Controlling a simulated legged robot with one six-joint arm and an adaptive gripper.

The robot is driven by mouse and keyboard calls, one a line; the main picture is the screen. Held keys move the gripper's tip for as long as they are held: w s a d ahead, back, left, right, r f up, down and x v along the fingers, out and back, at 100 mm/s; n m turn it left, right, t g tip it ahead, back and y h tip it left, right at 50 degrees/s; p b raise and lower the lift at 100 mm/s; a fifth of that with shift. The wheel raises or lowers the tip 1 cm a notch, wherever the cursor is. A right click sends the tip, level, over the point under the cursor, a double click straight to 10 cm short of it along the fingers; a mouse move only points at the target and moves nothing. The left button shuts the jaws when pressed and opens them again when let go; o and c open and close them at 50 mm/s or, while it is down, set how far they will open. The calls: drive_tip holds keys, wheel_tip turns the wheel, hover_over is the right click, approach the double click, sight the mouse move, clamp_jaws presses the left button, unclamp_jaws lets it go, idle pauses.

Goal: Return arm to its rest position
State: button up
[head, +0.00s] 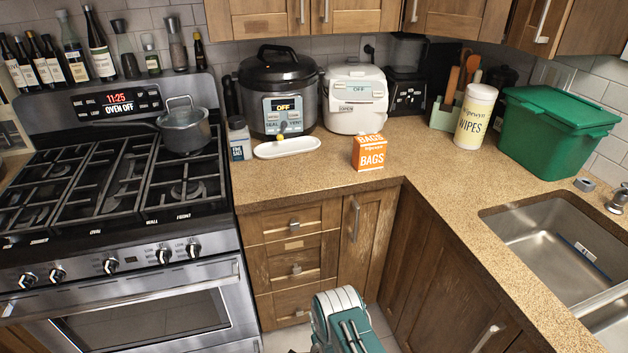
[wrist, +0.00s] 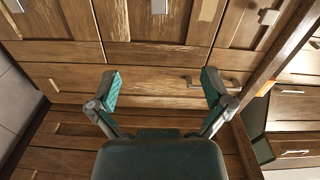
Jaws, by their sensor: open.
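My gripper (wrist: 160,88) shows in the wrist view with its two teal fingers spread wide and nothing between them. Worn wooden drawer and door fronts (wrist: 150,60) fill the view beyond the fingers. In the head view, the teal and white part of my arm (head: 342,322) is low at the bottom centre, in front of the lower cabinets and below the counter edge. The fingertips cannot be made out clearly there.
The wooden drawers (head: 293,245) and corner cabinet door (head: 368,235) stand close beyond my arm. The stove (head: 130,200) is at left, the sink (head: 560,245) at right. An orange box of bags (head: 369,153) sits near the counter's front edge. Some tiled floor shows beside my arm.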

drive_tip(key=w+r+n+g+h, duration=0.1)
drive_tip(key=w+r+n, duration=0.1)
drive_tip(key=w+r, duration=0.55)
drive_tip(key=w+r+n+g+h, duration=0.1)
drive_tip(key=w+r, duration=0.3)
drive_tip(key=r, duration=0.7)
drive_tip(key=s+d+r+n+g+h, duration=0.1)
drive_tip(key=d+r+n+g, duration=0.15)
drive_tip(key=r, duration=0.75)
drive_tip(key=s+d+r+n+g, duration=0.15)
drive_tip(key=d+r, duration=0.25)
drive_tip(key=r, duration=0.6)
drive_tip(key=s+d+r+n+g+h, duration=0.1)
drive_tip(key=s+d+r+n+g, duration=0.3)
drive_tip(key=s+r, duration=1)
drive_tip(key=s+d+n, duration=0.1)
drive_tip(key=s+d, duration=0.1)
drive_tip(key=s, duration=1)
drive_tip(key=s+d+r+n+g+h, duration=0.1)
drive_tip(key=s+d, duration=0.2)
drive_tip(key=s, duration=0.9)
drive_tip(key=shift+r+n+g, duration=0.3)
